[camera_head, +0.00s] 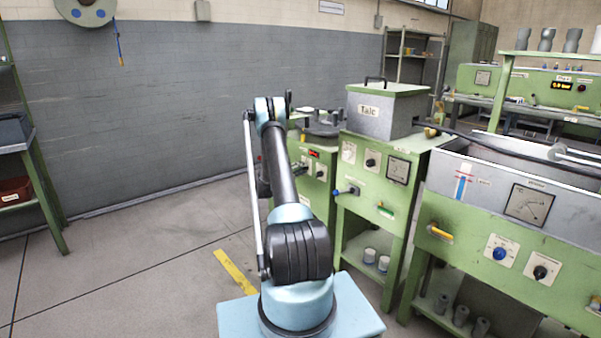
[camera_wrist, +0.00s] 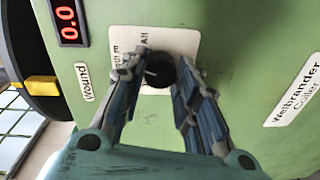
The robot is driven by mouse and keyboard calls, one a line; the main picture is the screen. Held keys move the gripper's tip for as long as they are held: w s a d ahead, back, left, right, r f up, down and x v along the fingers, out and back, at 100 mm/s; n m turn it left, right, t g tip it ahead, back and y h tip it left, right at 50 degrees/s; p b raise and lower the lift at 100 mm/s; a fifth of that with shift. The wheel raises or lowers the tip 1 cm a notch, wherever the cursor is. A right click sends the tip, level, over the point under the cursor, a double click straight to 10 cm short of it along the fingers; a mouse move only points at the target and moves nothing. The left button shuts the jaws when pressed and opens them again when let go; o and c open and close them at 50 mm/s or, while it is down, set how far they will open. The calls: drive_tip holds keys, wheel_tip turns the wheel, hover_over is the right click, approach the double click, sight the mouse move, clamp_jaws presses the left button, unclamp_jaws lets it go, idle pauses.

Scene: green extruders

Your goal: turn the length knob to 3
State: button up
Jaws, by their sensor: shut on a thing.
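The length knob (camera_wrist: 158,73) is a round black knob with a light pointer mark. It sits on a white plate (camera_wrist: 180,42) marked "All", with other lettering partly hidden, on a green panel. My gripper (camera_wrist: 161,76) has one finger on each side of the knob and is shut on it. The fingers cover part of the plate, so the scale is mostly hidden and I cannot read the setting. A red display (camera_wrist: 68,22) beside the plate reads 0.0, near a label "Wound" (camera_wrist: 84,82). In the head view my arm hides most of the gripper.
A black round part with a yellow piece (camera_wrist: 40,83) is at the left of the wrist view. In the head view a green cabinet with a "Talc" box (camera_head: 384,108) and a long trough (camera_head: 510,210) stand to the right. Open floor (camera_head: 130,270) lies to the left.

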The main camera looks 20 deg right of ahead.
drive_tip(key=shift+w+a, duration=0.1)
drive_tip(key=shift+a, duration=0.05)
drive_tip(key=o, duration=1)
drive_tip(key=shift+f, duration=0.1)
drive_tip(key=shift+o, duration=0.4)
drive_tip(key=v, duration=1.2)
